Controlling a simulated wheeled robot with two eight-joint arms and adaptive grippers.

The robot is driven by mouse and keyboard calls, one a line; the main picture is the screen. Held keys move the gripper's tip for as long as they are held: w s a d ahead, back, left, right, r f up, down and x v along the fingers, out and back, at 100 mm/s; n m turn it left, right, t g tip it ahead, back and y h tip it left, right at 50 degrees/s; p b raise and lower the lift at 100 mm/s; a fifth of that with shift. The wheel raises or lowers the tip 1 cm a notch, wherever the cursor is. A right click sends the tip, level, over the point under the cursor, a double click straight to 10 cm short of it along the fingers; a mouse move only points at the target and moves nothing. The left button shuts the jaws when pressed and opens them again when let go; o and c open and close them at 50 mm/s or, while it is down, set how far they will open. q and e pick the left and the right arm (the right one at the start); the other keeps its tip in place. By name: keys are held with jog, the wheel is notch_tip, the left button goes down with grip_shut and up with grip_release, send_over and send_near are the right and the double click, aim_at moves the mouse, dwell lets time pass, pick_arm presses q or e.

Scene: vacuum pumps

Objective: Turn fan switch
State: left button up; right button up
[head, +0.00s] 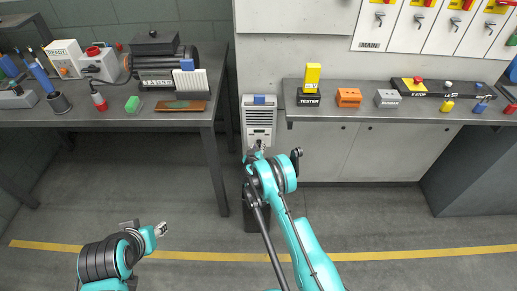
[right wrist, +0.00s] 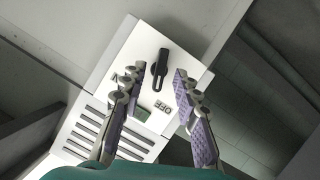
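The fan switch (right wrist: 159,68) is a black rotary knob on a white panel in the right wrist view. Its narrow end points down the picture, near the OFF label (right wrist: 163,107). A second label, partly hidden by the left finger, shows an N. In the head view the white fan unit (head: 258,114) stands between the two tables; my right arm hides its lower part. My right gripper (right wrist: 158,76) is open, its fingers on either side of the knob, and I see no clear contact. My left gripper (head: 161,229) is low at the left, over the floor; its fingers are too small to judge.
The left table (head: 150,117) carries a motor pump (head: 165,70) and small items. The right counter (head: 350,115) holds a yellow tester (head: 312,78), an orange block (head: 348,97) and a grey block (head: 388,98). Both edges flank the fan unit closely. The front floor is clear.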

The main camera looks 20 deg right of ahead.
jog(key=shift+x, duration=0.85)
grip_shut()
jog(key=shift+n+h, duration=0.5)
jog(key=shift+n, duration=0.3)
grip_release()
jog(key=shift+a, duration=0.1)
